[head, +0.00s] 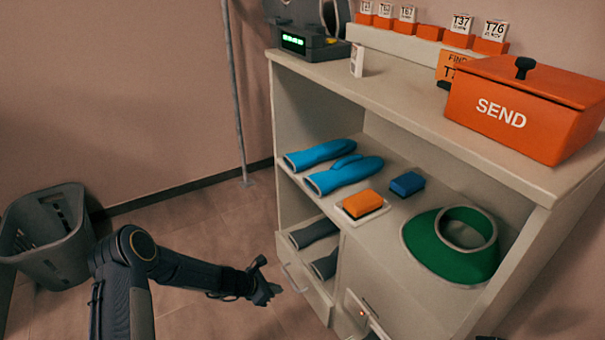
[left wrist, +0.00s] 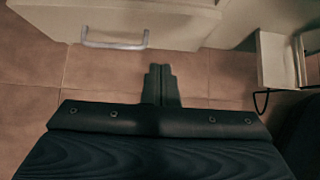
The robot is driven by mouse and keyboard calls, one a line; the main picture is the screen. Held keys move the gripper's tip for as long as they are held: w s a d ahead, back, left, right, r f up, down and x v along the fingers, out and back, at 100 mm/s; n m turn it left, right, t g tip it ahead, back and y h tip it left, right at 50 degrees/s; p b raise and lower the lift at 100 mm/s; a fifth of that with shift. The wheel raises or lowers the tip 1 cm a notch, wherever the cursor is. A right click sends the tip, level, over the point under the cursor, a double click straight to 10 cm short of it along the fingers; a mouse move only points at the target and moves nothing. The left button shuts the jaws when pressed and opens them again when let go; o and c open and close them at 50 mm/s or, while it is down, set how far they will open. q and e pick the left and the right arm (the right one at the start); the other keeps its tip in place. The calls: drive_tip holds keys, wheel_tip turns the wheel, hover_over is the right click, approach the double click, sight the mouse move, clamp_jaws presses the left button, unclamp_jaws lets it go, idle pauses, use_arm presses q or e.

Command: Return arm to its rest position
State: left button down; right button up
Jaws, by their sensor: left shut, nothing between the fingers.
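My left arm comes in from the left in the head view, bent at the elbow, with its forearm reaching right over the floor. My left gripper (head: 270,292) is beside the open lower drawer of the cabinet, apart from it. It is shut and empty. In the left wrist view the gripper (left wrist: 160,85) shows its two fingers together, pointing at the floor tiles below the drawer handle (left wrist: 115,45). My right gripper is not in view.
The cabinet (head: 470,140) has an open drawer (head: 310,290) holding grey gloves. Blue gloves (head: 343,175), sponges and a green collar (head: 450,243) lie on its shelf. An orange SEND box (head: 530,110) stands on top. A grey basket (head: 50,240) stands at left. Floor between is clear.

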use_arm(q)
drive_tip(key=s+a+r+m, duration=0.15)
drive_tip(key=r+m, duration=0.25)
drive_tip(key=r, duration=0.5)
drive_tip(key=s+a+r+m, duration=0.1)
drive_tip(key=s+r+m, duration=0.2)
drive_tip(key=r, duration=0.6)
drive_tip(key=s+a+r+m, duration=0.2)
drive_tip(key=s+r+m, duration=0.15)
drive_tip(key=r, duration=0.55)
drive_tip(key=s+a+r+m+y, duration=0.1)
drive_tip(key=s+r+m, duration=0.3)
drive_tip(key=s, duration=0.3)
drive_tip(key=s+a+r+m, duration=0.1)
drive_tip(key=s+r+m, duration=0.35)
drive_tip(key=s, duration=0.25)
drive_tip(key=s+a+m+y, duration=0.2)
drive_tip(key=s+m, duration=0.2)
drive_tip(key=s, duration=0.9)
wheel_tip(320, 180, up, 34)
drive_tip(key=p, duration=3.5)
drive_tip(key=shift+a+r+t+y, duration=0.15)
drive_tip(key=shift+a+t+y, duration=0.05)
drive_tip(key=shift+t+y, duration=0.1)
